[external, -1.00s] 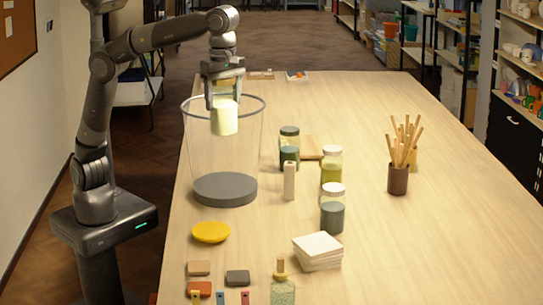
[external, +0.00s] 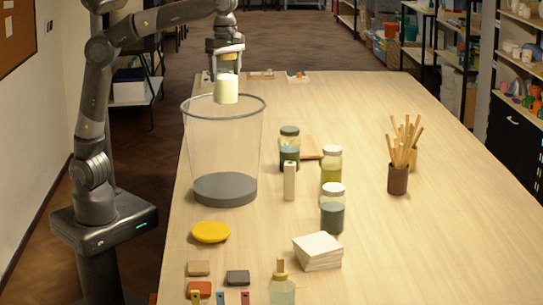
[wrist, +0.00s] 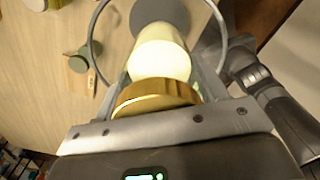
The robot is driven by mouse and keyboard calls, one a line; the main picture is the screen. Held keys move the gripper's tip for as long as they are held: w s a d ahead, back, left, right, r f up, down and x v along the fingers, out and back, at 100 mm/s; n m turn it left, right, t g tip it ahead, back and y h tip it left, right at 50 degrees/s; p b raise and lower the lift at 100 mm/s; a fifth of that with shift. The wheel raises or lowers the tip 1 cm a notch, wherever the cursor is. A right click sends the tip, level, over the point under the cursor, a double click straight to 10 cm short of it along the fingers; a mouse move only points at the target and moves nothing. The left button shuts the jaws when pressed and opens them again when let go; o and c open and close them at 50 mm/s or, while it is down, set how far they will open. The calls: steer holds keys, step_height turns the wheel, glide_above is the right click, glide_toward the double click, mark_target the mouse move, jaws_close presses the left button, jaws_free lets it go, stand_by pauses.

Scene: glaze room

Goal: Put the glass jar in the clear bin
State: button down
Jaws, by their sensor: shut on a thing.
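My gripper (external: 226,77) is shut on the glass jar (external: 226,91), which has a pale cream body. In the wrist view its gold-brown lid (wrist: 155,97) sits between the fingers, with the cream body (wrist: 160,58) pointing away. The clear bin (external: 224,189) stands on the table, a tall see-through tub with a grey rim and thick grey bottom. The jar hangs upright over the bin's opening, its lower end about level with the rim in the external view. In the wrist view the bin's rim (wrist: 93,42) curves around the jar. The bin looks empty.
Right of the bin stand several lidded jars (external: 331,168) and a pale block (external: 289,181). A brown cup of sticks (external: 398,178) stands right. The far right tabletop is clear.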

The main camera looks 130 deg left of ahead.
steer(key=s+a, duration=0.2)
steer(key=s, duration=0.2)
step_height(320, 180, down, 28)
steer(key=shift+w, duration=0.25)
steer(key=shift+f, duration=0.15)
steer(key=shift+c, duration=1.4)
jaws_free()
step_height(320, 180, up, 12)
steer(key=shift+r, duration=0.2)
